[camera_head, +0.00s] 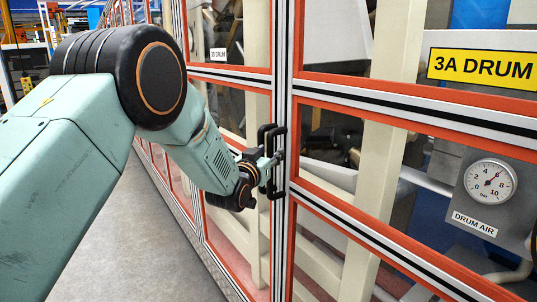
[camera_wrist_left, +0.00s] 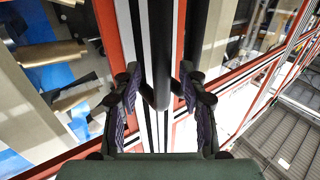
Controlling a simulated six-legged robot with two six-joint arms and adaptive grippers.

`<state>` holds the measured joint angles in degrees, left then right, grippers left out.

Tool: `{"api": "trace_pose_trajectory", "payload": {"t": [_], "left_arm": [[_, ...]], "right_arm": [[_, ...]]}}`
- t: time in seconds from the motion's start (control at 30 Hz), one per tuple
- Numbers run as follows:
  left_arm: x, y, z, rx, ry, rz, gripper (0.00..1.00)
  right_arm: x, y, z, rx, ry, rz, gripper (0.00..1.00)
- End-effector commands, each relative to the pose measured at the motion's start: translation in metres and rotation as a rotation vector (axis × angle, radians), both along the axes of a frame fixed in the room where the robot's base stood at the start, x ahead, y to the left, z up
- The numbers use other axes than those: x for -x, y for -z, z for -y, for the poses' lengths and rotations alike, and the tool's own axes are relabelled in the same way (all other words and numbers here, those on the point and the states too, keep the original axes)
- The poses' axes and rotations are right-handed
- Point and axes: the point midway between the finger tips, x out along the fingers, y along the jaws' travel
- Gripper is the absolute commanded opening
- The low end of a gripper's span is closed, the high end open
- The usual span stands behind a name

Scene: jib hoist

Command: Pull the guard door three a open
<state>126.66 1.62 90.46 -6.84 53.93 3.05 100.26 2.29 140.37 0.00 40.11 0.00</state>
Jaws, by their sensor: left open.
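The guard door three a (camera_head: 420,103) has a silver frame with black stripes, orange-red trim and clear panes. A yellow sign (camera_head: 480,68) reading "3A DRUM" is on it. Two black upright bar handles stand side by side at the seam, a right one (camera_head: 279,162) and a left one (camera_head: 264,138). My left gripper (camera_head: 271,162) is at these handles. In the left wrist view it (camera_wrist_left: 158,103) is open, with one black bar (camera_wrist_left: 160,45) between its fingers and the other bar (camera_wrist_left: 195,35) beside the right finger. Contact cannot be told. The door looks shut.
A neighbouring guard panel (camera_head: 228,76) with a small white label runs away to the left. A round gauge (camera_head: 490,181) marked "DRUM AIR" shows at the right. Grey floor (camera_head: 145,240) lies clear along the guard.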

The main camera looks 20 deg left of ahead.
Motion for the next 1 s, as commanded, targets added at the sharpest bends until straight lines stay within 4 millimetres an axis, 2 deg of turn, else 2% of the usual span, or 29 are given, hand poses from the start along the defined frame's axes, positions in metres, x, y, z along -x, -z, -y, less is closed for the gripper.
{"api": "trace_pose_trajectory", "payload": {"t": [0.1,0.57,1.0], "left_arm": [[0.0002,0.0002,-0.0001,0.0,0.0,0.0,0.4],[0.0004,0.0002,-0.0003,0.0,0.0,0.0,0.01],[0.0004,-0.0004,-0.0001,0.0,0.0,0.001,0.0]], "right_arm": [[-0.0001,0.0,0.0,0.0,0.0,0.0,0.4],[-0.0001,0.0,0.0,0.0,0.0,0.0,0.4],[-0.0001,0.0,0.0,0.0,0.0,0.0,0.4]]}}
